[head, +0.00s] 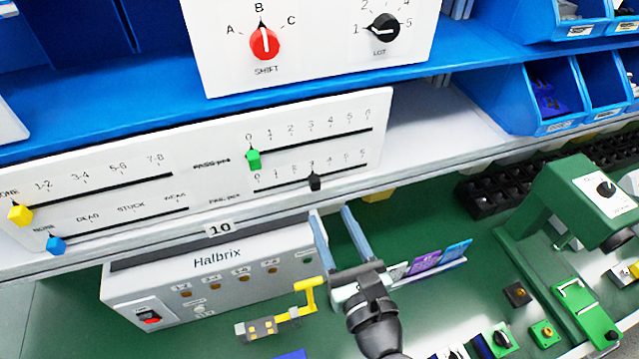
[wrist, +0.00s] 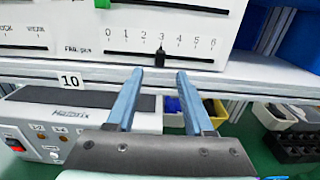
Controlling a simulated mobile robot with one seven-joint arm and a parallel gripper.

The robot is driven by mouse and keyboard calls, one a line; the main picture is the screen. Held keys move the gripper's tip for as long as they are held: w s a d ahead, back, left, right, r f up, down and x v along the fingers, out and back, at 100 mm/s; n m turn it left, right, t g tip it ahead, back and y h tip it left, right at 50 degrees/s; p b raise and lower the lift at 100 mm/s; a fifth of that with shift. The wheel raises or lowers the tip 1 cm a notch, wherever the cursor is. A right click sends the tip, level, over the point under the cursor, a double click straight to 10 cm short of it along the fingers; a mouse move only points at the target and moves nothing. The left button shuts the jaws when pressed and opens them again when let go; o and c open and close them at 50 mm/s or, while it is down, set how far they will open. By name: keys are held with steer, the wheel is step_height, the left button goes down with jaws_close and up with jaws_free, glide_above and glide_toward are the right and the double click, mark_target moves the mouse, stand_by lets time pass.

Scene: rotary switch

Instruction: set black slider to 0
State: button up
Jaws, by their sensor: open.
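The black slider (head: 315,182) sits on the lower right track of the white panel (head: 215,165), at the mark 3 of a scale from 0 to 6. It also shows in the wrist view (wrist: 160,57), just above and between my fingertips in the picture. My gripper (head: 329,212) is open and empty, with its two blue fingers pointing at the panel from below the slider. It also shows in the wrist view (wrist: 159,72). The fingers appear apart from the slider; the exact gap in depth is hard to tell.
A green slider (head: 253,159) stands at 0 on the track above. A yellow slider (head: 20,214) and a blue slider (head: 56,245) are at the panel's left. The grey Halbrix box (head: 215,275) stands below the shelf edge, left of my gripper. Blue bins (head: 560,95) are at right.

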mark_target(316, 187)
steer(key=p+x, duration=0.1)
steer(key=x, duration=0.6)
steer(key=shift+f, duration=0.1)
jaws_close()
stand_by(1.2)
